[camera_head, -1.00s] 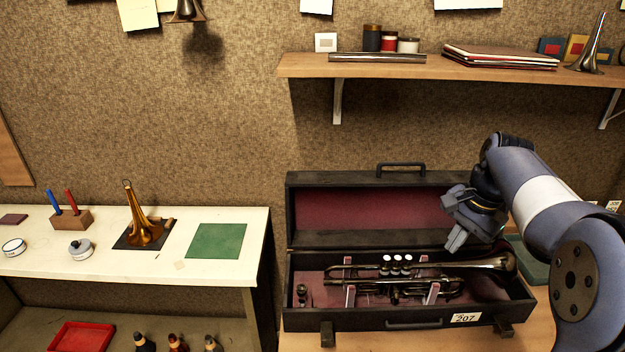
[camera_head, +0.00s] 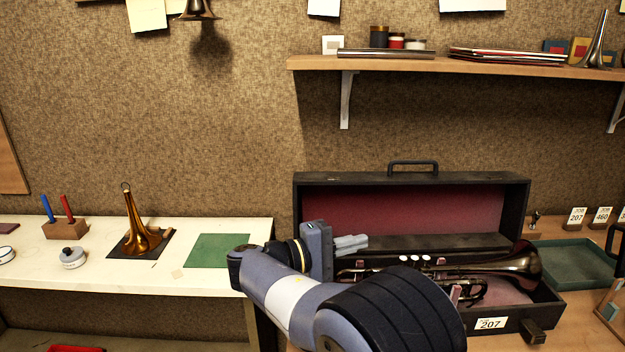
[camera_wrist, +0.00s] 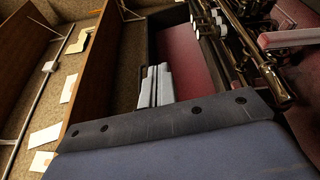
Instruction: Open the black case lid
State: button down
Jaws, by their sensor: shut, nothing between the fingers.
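The black case (camera_head: 535,312) stands on the right bench with its lid (camera_head: 412,180) raised upright at the back, showing a dark red lining. The lid has a handle on its top edge. A brass trumpet (camera_head: 480,270) with white-topped valves lies in the case; it also shows in the wrist view (camera_wrist: 255,60). My gripper (camera_head: 362,243) is shut and empty, in front of the lid's left part and above the case's left end. In the wrist view its fingers (camera_wrist: 154,72) are together. My arm hides the left and front of the case.
On the left, a white bench (camera_head: 100,274) holds a golden horn bell (camera_head: 143,238), a green mat (camera_head: 218,250) and a pen block. A wooden shelf (camera_head: 460,66) hangs above the case. A green tray (camera_head: 570,262) and number cards (camera_head: 577,216) stand to its right.

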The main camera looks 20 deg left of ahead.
aim_at(436, 210)
jog(key=j+z, duration=0.15)
jog(key=j, duration=0.2)
jog(key=k+j+z, duration=0.1)
jog(key=j, duration=0.25)
jog(key=k+j+z, duration=0.15)
jog(key=j, duration=0.2)
jog(key=k+j+z, duration=0.15)
jog(key=j, duration=0.2)
jog(key=k+j+z, duration=0.15)
jog(key=j, duration=0.2)
jog(key=i+j+z, duration=0.15)
jog(key=j, duration=0.3)
jog(key=i+j+z, duration=0.1)
jog(key=j, duration=0.35)
jog(key=i+j+z, duration=0.15)
jog(key=j, duration=0.3)
jog(key=i+j+z, duration=0.15)
jog(key=j, duration=0.35)
